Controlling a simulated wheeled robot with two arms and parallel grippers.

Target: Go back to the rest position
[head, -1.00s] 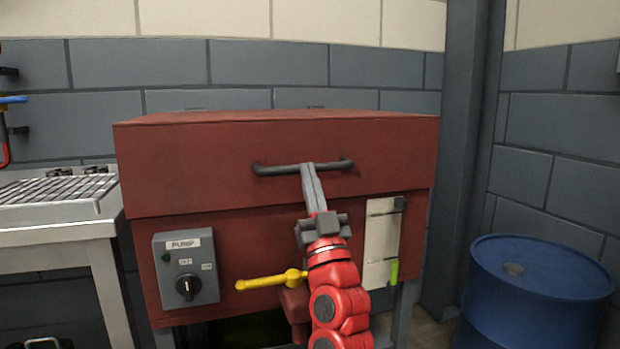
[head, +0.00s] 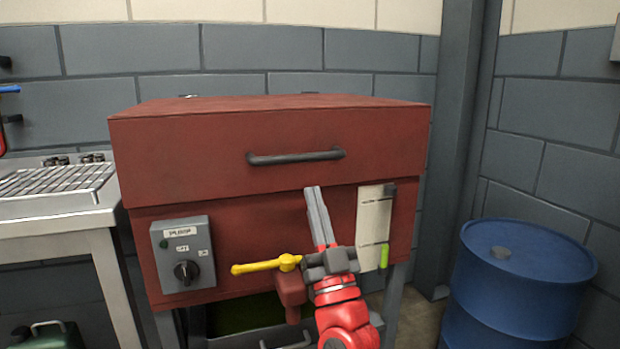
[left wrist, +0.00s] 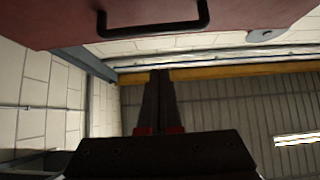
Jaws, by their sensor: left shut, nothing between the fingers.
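My left gripper (head: 314,190) is shut and empty in front of the red casing (head: 200,160), just below its dark bar handle (head: 295,157). The fingers point up and are apart from the handle in the head view. In the left wrist view the shut fingers (left wrist: 158,74) point up, with the handle (left wrist: 155,30) above them. The casing's upper part sits closed on its lower part. My right gripper is not in view.
A pump switch box (head: 183,255) and a yellow lever (head: 262,265) are on the casing's front, the lever close beside my left gripper. A blue drum (head: 520,285) stands right. A metal rack table (head: 60,190) stands left.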

